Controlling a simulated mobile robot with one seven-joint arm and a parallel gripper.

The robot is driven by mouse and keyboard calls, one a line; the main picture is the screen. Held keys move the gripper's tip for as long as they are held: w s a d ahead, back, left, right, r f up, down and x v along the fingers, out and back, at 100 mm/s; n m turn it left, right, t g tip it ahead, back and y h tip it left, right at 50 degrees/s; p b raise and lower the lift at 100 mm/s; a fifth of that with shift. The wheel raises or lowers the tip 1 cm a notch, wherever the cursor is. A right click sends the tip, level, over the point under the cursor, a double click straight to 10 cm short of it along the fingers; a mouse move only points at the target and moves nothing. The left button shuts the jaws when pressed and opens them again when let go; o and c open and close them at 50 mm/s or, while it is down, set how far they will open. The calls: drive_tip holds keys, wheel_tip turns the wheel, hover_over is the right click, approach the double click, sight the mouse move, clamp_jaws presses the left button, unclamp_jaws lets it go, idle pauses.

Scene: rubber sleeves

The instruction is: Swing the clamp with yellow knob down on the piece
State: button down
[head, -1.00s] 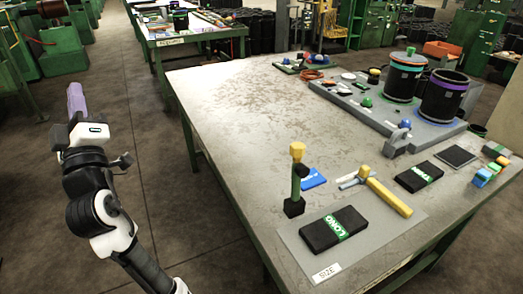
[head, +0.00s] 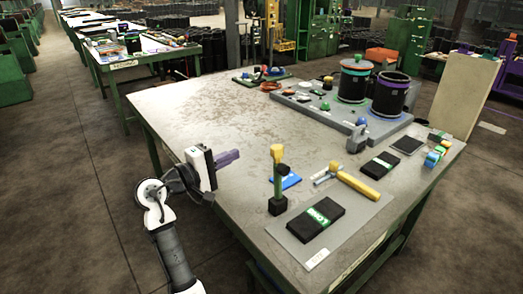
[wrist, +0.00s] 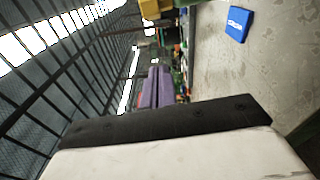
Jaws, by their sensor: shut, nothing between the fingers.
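The clamp (head: 280,180) stands upright on a black base at the near part of the table, with its yellow knob (head: 277,151) on top of a green handle. The piece, a black block with a green label (head: 315,218), lies flat on a grey mat just right of the clamp's base. The clamp is not down on the piece. My gripper (head: 228,158), with purple fingers, is shut and empty, left of the clamp and apart from it. In the wrist view the purple fingers (wrist: 153,88) are together, and part of a yellow thing shows at the top edge.
A blue card (head: 291,181) lies behind the clamp; it also shows in the wrist view (wrist: 238,23). A yellow-handled hammer-like tool (head: 355,184) and another black block (head: 380,165) lie to the right. The table's left part (head: 190,105) is clear.

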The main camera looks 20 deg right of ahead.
drive_tip(key=d+p, duration=0.4)
drive_tip(key=d, duration=0.5)
drive_tip(key=shift+d+r, duration=0.15)
drive_tip(key=shift+d, duration=0.05)
drive_tip(key=shift+w, duration=0.1)
idle(0.5)
